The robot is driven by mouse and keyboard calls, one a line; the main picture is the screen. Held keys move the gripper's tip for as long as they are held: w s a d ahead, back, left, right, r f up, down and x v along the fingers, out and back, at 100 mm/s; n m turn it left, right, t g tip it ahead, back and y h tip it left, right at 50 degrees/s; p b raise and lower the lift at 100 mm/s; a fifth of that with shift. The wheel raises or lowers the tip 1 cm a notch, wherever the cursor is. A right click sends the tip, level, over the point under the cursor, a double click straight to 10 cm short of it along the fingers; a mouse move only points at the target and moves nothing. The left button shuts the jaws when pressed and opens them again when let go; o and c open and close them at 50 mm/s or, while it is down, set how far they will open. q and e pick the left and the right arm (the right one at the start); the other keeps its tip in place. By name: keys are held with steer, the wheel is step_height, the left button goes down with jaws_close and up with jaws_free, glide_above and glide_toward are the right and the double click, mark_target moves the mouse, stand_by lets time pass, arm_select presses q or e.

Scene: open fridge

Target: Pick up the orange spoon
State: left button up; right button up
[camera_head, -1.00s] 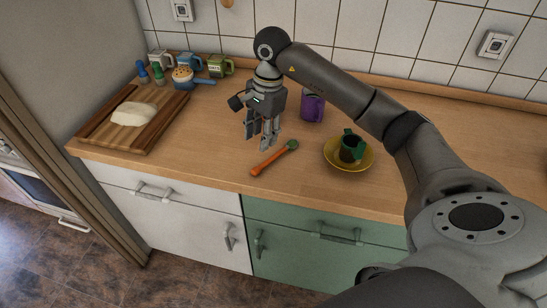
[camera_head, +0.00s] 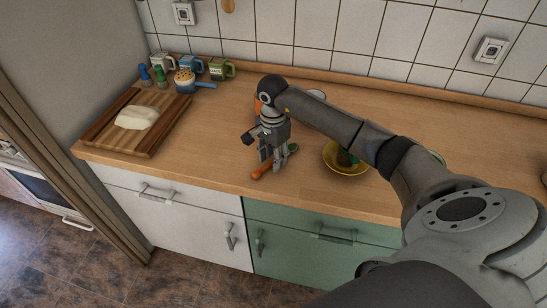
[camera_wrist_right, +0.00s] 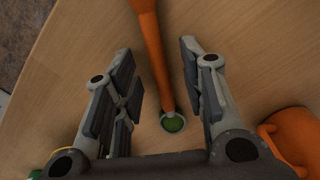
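The orange spoon (camera_head: 262,171) lies on the wooden counter near its front edge, with an orange handle and a green end. My right gripper (camera_head: 270,160) points down over it and hides its middle in the head view. In the right wrist view, the spoon (camera_wrist_right: 152,50) runs between the two spread fingers of my right gripper (camera_wrist_right: 158,77), with a gap on both sides. The gripper is open and holds nothing. My left gripper is not in view.
A yellow saucer (camera_head: 347,171) with a dark green cup stands close on the right, partly behind my arm. An orange object (camera_wrist_right: 292,138) is near the right finger. A cutting board (camera_head: 98,134) with dough lies left, mugs behind it. The counter between board and spoon is clear.

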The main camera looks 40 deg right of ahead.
steer(key=shift+f, duration=0.25)
jaws_close()
steer(key=shift+r, duration=0.1)
steer(key=shift+r+b, duration=0.35)
steer(key=shift+b, duration=0.1)
step_height(320, 180, up, 2)
steer(key=shift+r+b, duration=0.2)
steer(key=shift+b, duration=0.6)
steer(key=s+a+r+b, duration=0.3)
steer(key=s+a+r, duration=0.4)
steer(key=s+r, duration=0.2)
steer(key=s, duration=0.2)
steer(key=shift+s+a+r, duration=0.3)
steer(key=shift+s+r, duration=0.1)
